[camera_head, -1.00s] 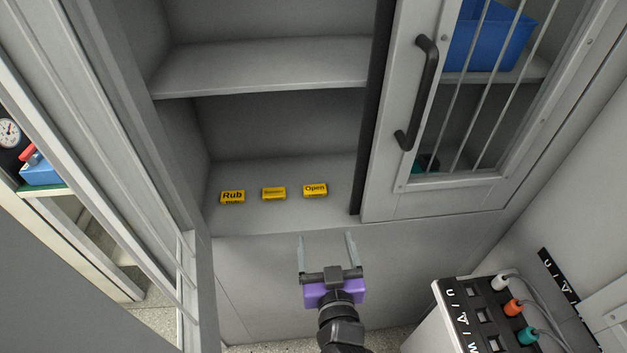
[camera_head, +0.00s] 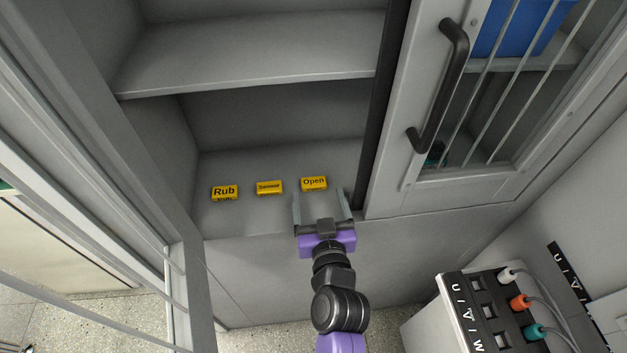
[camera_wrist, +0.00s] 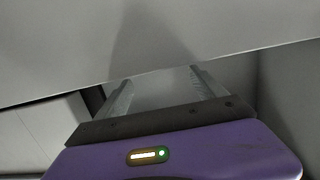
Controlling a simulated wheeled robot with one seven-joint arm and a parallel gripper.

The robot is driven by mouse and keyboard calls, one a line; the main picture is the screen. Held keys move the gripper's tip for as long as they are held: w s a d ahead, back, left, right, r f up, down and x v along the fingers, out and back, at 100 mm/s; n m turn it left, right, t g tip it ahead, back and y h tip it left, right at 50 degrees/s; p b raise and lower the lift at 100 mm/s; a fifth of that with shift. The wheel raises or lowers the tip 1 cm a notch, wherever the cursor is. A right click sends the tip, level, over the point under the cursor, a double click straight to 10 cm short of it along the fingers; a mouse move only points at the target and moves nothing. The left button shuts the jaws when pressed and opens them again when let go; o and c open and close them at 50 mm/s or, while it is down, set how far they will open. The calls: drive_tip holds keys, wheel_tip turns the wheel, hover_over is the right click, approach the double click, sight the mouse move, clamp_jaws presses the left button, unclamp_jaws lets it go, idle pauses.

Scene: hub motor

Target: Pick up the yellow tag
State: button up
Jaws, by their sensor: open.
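Three yellow tags lie in a row on the cabinet's lower shelf (camera_head: 240,217) in the head view. The left tag (camera_head: 224,192) reads "Rub", the middle tag (camera_head: 269,187) has smaller print I cannot read surely, and the right tag (camera_head: 314,183) reads "Open". My gripper (camera_head: 320,197) is open and empty at the shelf's front edge, just in front of the "Open" tag and slightly to its right. In the wrist view my gripper (camera_wrist: 158,82) shows its two fingers apart against a grey surface. No tag shows there.
A barred cabinet door (camera_head: 400,195) with a black handle (camera_head: 440,85) stands close right of my gripper. A blue bin (camera_head: 515,28) sits behind its bars. An upper shelf (camera_head: 250,55) hangs above the tags. A box with plugged cables (camera_head: 500,310) stands at lower right.

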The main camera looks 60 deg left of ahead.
sight(314, 184)
drive_tip(key=shift+x, duration=2.55)
drive_tip(key=shift+s+f, duration=0.1)
drive_tip(key=shift+f, duration=0.1)
drive_tip(key=shift+c, duration=0.4)
drive_tip(key=c, duration=1.3)
drive_tip(key=shift+r, duration=0.1)
